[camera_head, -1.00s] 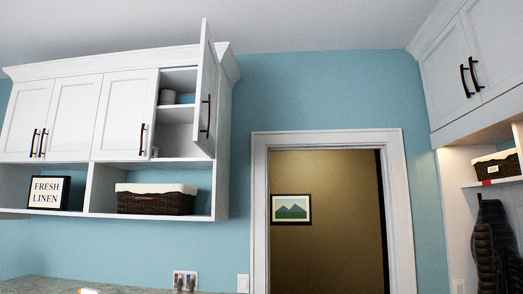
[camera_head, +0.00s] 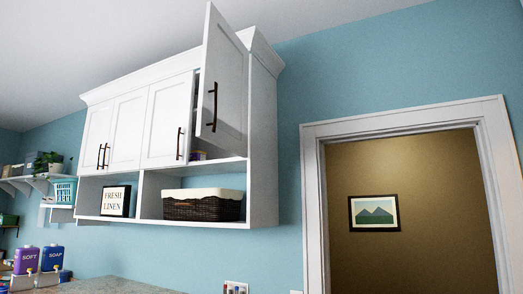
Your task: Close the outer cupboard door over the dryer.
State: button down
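The outer cupboard door (camera_head: 224,82) is white with a dark bar handle (camera_head: 213,103). It stands open at the right end of the white wall cupboard (camera_head: 263,140), swung out toward me. Its panel hides most of the cupboard's inside; only a narrow strip with a small item shows beside it. The neighbouring cupboard doors to the left (camera_head: 167,122) are shut. My gripper is not in view. The dryer is not in view.
A wicker basket (camera_head: 203,209) and a "FRESH LINEN" sign (camera_head: 116,201) stand on the open shelf below. A counter (camera_head: 112,287) lies beneath, with soap dispensers (camera_head: 52,258) at left. A doorway frame (camera_head: 311,200) is at right.

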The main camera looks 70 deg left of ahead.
aim_at(222, 113)
jog(key=i, duration=1.3)
jog(key=u, duration=1.75)
